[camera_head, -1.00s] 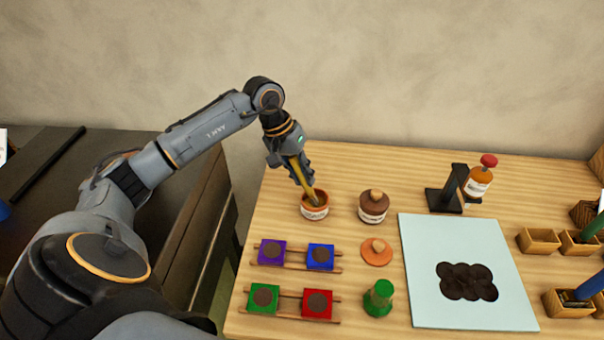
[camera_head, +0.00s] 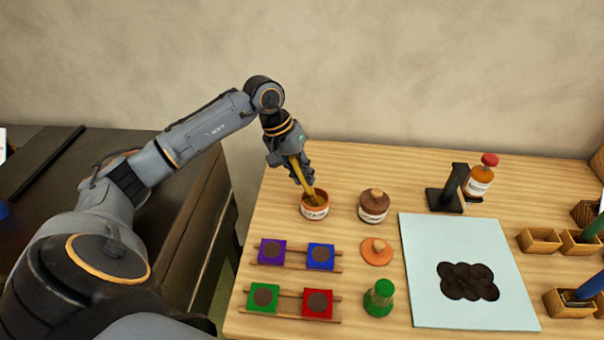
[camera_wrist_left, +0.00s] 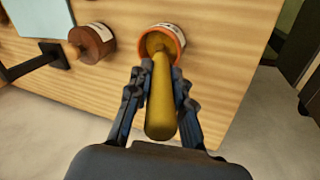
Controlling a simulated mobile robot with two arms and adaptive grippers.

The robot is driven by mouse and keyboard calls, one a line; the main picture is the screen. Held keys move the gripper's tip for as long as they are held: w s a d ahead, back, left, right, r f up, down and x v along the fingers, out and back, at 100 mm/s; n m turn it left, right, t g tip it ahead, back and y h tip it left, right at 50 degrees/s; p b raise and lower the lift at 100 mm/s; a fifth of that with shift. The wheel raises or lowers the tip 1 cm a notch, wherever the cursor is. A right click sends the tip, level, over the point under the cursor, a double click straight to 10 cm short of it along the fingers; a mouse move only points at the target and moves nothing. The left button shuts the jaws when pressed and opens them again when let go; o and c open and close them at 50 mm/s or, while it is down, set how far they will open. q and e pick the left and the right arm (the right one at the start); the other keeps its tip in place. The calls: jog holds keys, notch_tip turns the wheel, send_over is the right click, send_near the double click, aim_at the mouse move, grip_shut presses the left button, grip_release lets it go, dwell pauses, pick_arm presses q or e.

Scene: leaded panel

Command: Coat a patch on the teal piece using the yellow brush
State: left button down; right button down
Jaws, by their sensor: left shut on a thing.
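My left gripper (camera_head: 297,170) is shut on the yellow brush (camera_head: 302,174), which tilts down into an open orange jar (camera_head: 314,211). In the left wrist view the brush handle (camera_wrist_left: 161,105) lies between the fingers, and its lower end is inside the jar's mouth (camera_wrist_left: 163,42), so the bristles are hidden. Four-sided coloured pieces lie on two wooden racks: purple (camera_head: 271,251), blue (camera_head: 320,257), green (camera_head: 265,298) and red (camera_head: 317,304), each with a dark round patch. I cannot make out a clearly teal piece. My right gripper is not in view.
A brown-lidded jar (camera_head: 373,207), an orange lid (camera_head: 376,251) and a green knobbed object (camera_head: 378,298) stand right of the racks. A pale blue sheet (camera_head: 430,260) bears a dark blotch.

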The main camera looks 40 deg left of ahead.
pick_arm(q)
jog(key=shift+f+b, duration=0.2)
jog(key=shift+b, duration=0.1)
dwell(0.6)
jog(key=shift+s, duration=0.1)
dwell(0.4)
jog(key=shift+r+p, duration=0.4)
jog(key=shift+r, duration=0.55)
jog(key=shift+r+p, duration=1)
jog(key=shift+r, duration=1.7)
